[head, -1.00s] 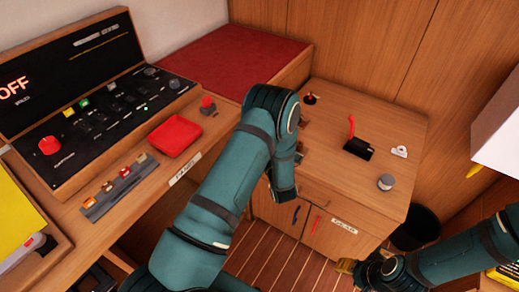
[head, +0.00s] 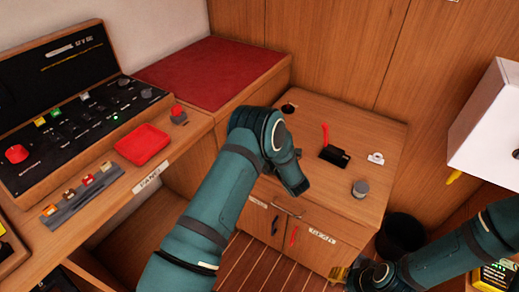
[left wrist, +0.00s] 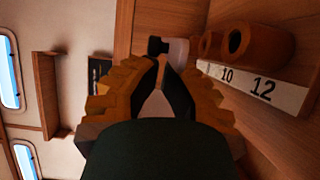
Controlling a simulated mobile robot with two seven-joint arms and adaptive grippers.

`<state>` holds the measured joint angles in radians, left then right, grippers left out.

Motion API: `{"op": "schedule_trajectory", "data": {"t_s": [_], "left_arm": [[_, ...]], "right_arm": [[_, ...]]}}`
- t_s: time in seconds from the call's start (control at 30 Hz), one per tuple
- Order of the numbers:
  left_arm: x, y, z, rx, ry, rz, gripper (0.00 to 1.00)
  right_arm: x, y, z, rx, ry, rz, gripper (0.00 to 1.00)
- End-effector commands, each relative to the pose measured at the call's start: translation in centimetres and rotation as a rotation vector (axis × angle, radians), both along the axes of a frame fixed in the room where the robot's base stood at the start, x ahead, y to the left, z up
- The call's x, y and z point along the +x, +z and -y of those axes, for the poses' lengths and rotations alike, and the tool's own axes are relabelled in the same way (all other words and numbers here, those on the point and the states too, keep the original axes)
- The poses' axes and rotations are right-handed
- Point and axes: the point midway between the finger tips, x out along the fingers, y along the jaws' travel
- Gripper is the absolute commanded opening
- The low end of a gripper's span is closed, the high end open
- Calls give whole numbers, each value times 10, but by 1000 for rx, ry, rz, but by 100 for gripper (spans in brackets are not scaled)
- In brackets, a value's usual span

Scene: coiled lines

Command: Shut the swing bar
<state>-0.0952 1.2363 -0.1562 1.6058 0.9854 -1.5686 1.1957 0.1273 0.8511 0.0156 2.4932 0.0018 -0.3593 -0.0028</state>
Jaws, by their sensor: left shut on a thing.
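My left gripper (left wrist: 160,85) has yellow ridged fingers, closed together at their tips in the left wrist view. At the tips is a small dark and pale grey piece (left wrist: 176,50), which I take to be part of the swing bar; most of it is hidden by the fingers. In the head view my left arm reaches toward the wooden cabinet (head: 375,130), and its gripper is hidden behind the wrist. My right gripper (head: 345,274) shows only partly, as yellow fingers low in front of the cabinet; its opening is unclear.
A red lever (head: 325,135) and a grey knob (head: 360,188) stand on the cabinet top. A control panel (head: 85,115) and red pad (head: 142,144) lie left. A rack marked 10 and 12 (left wrist: 245,83) with brown tubes is right of the left fingers. A dark bin (head: 400,236) stands right.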

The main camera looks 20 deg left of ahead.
Motion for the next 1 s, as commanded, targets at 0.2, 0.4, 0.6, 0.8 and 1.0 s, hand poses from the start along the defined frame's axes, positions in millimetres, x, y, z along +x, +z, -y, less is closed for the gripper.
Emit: {"op": "schedule_trajectory", "data": {"t_s": [0.2, 0.4, 0.6, 0.8, 1.0], "left_arm": [[4, 0, 1, 1, 0, -1, 0], [5, 0, 1, 0, -1, 0, 0], [6, 0, 2, -1, -2, 1, 0], [6, 1, 2, 0, -3, 2, 0], [7, 1, 0, -1, -4, 3, 0]], "right_arm": [[0, 0, 0, 0, 0, 0, 47], [0, 0, 0, 0, 0, 0, 47], [0, 0, 0, 0, 0, -1, 47], [0, 0, 0, 0, 0, 0, 47], [0, 0, 0, 0, 0, 0, 47]]}}
